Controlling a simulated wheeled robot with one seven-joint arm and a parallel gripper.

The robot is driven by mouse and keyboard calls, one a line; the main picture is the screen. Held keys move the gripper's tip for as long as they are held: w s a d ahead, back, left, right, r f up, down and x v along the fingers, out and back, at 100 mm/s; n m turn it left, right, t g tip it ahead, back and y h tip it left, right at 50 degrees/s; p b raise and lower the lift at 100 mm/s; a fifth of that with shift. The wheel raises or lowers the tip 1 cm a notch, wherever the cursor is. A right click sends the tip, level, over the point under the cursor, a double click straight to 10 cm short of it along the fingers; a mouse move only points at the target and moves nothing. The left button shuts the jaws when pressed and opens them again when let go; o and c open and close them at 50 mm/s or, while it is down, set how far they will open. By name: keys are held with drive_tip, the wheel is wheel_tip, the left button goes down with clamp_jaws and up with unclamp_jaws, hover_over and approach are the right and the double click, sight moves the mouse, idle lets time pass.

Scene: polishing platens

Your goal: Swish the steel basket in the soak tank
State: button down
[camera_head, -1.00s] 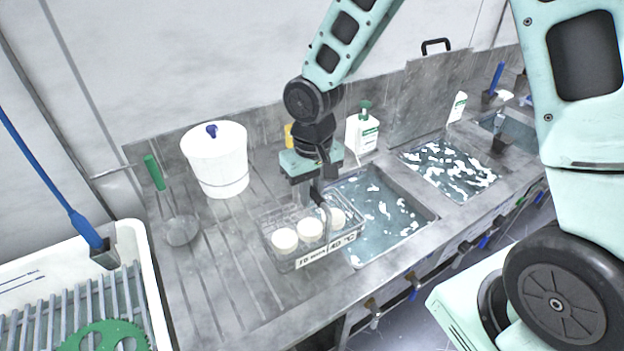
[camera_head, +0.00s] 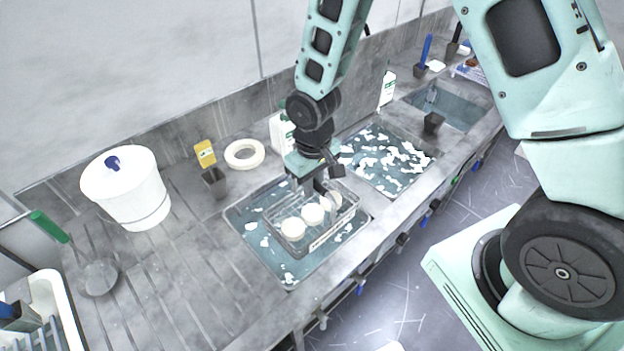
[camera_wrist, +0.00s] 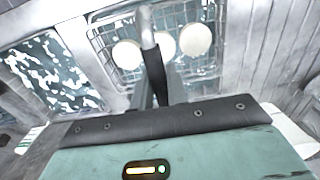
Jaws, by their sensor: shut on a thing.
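The steel basket (camera_head: 318,240) is a wire box with a label on its front side and three round white pieces in it. It is over the soak tank (camera_head: 262,262), whose water with white foam patches shows around it. I cannot tell how deep the basket sits. My gripper (camera_head: 318,192) is above the basket, shut on its handle. In the wrist view the handle (camera_wrist: 147,25) runs up between the fingers (camera_wrist: 158,85), with the basket (camera_wrist: 103,42) and white discs beyond.
A second foamy tank (camera_head: 385,158) lies to the right, with a clearer tank (camera_head: 450,108) beyond it. A white lidded bucket (camera_head: 128,190), a white ring (camera_head: 244,153), a dark cup (camera_head: 214,182) and a white bottle (camera_head: 280,132) stand near the back. The ribbed drainboard (camera_head: 165,275) is mostly clear.

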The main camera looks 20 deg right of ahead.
wheel_tip(320, 180, down, 20)
drive_tip(key=b, duration=1.5)
idle(0.5)
idle(1.1)
idle(1.4)
drive_tip(key=shift+r, duration=0.1)
idle(1.2)
